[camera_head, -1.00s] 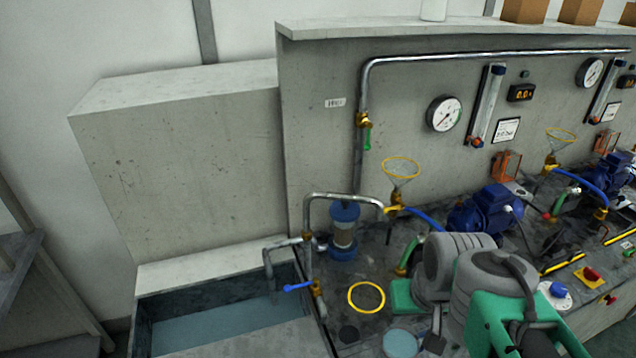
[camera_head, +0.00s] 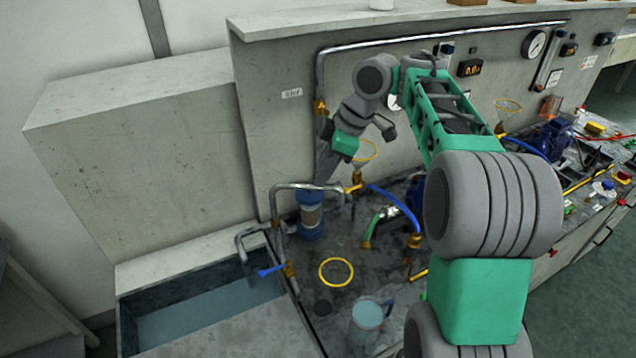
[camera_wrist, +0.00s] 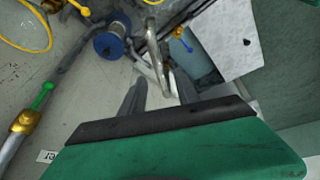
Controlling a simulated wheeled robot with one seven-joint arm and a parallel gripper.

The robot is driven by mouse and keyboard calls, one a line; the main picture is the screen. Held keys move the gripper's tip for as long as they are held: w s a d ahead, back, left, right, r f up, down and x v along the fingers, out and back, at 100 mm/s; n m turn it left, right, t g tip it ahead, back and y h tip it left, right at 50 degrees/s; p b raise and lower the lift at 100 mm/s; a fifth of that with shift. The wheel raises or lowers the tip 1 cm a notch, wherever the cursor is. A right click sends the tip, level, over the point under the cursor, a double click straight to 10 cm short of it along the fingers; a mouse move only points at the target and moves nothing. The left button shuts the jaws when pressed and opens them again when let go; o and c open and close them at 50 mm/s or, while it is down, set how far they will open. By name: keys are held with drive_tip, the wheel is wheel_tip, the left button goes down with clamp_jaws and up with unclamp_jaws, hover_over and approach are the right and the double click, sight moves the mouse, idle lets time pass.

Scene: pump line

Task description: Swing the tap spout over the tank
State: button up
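The tap spout (camera_head: 243,240) is a bent grey pipe beside a taller pipe with a blue lever (camera_head: 268,271). In the head view its down-turned end overlaps the back right part of the tank (camera_head: 190,253), which holds bluish water. I cannot tell its exact depth. My gripper (camera_head: 322,176) points down in front of the panel, above and right of the spout, near the blue-capped filter (camera_head: 311,216). In the wrist view my gripper's fingers (camera_wrist: 160,90) are apart, with grey pipe showing beyond them. The gap looks empty.
A yellow ring (camera_head: 336,271) and a clear jug (camera_head: 367,318) are on the bench. A yellow-rimmed funnel (camera_head: 366,150) and blue hose (camera_head: 398,204) are right of the filter. A wall pipe (camera_head: 320,75) runs down behind my gripper.

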drive_tip(key=x, duration=0.3)
drive_tip(key=shift+w+a+f+b, duration=0.1)
drive_tip(key=shift+a+f+b, duration=0.05)
drive_tip(key=shift+f+b, duration=0.2)
clamp_jaws()
idle(1.1)
